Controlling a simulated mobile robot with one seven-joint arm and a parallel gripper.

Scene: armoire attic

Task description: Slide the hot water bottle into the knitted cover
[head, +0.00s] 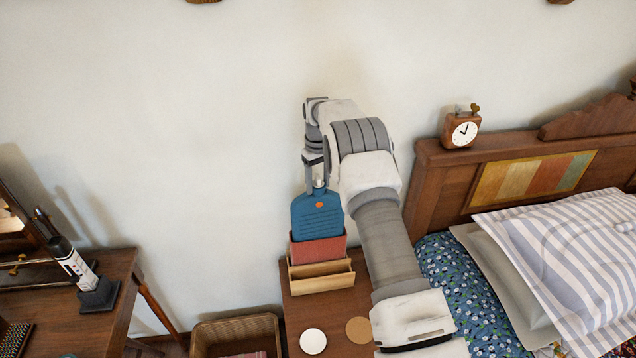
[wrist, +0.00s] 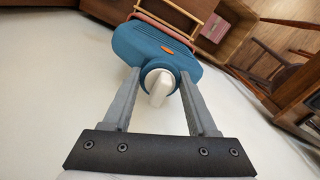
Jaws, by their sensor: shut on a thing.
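The blue hot water bottle (head: 317,214) stands upright, with an orange spot on its front and a white stopper (wrist: 158,84) on its neck. Its lower part is hidden inside the red knitted cover (head: 318,250), and its upper body shows above the cover's opening. The cover sits in a wooden rack (head: 322,283) on the bedside table. My gripper (head: 317,184) is above the bottle, shut on its neck, with one finger on each side of the stopper. The bottle's body also shows beyond the fingers in the wrist view (wrist: 135,45).
The bed's headboard (head: 437,180), with a clock (head: 461,130) on top, stands right of my arm. A white disc (head: 313,341) and a brown disc (head: 359,330) lie on the table. A wicker basket (head: 236,333) stands left, before a desk (head: 120,275) with a rocket model (head: 73,262).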

